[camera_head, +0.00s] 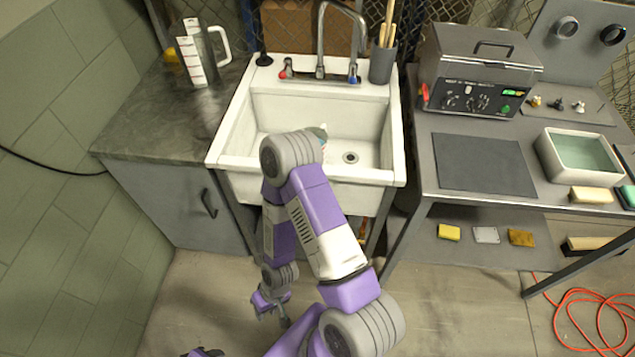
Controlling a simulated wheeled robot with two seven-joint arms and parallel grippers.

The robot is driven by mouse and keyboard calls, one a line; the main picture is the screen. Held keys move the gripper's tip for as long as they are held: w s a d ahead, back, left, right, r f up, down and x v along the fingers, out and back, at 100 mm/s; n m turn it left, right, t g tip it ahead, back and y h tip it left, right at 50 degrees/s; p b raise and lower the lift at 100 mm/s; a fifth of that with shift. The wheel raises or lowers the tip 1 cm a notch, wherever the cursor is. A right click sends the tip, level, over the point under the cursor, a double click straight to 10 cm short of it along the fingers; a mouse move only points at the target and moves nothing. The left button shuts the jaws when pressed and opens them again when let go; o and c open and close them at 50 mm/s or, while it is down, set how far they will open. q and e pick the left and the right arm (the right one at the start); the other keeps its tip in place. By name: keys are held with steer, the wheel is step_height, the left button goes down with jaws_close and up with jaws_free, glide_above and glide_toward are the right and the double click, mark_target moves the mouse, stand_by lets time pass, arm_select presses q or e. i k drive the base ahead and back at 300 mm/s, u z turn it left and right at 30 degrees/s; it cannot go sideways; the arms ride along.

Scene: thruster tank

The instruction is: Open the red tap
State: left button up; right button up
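The red tap (285,70) is a small handle with a red mark at the left end of the faucet base, on the back rim of the white sink (228,140). The blue-marked tap (353,74) is at the right end, and the curved metal spout (320,40) rises between them. My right gripper (272,312) hangs low in front of the sink cabinet, far below the red tap. Its fingers look apart with nothing between them. Only a purple and dark bit of my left arm shows at the bottom edge; its fingers cannot be made out.
My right arm's elbow covers part of the sink basin. A clear jug (204,50) stands on the left counter, and a grey cup with wooden sticks (382,62) stands right of the faucet. A metal bath machine (476,75) is on the right table. An orange cable (570,315) lies on the floor.

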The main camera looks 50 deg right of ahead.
mark_target(288, 62)
steer(key=z, duration=1.95)
steer(key=k, duration=0.45)
steer(key=u, duration=1.35)
steer(key=i, duration=0.9)
steer(key=z, duration=0.3)
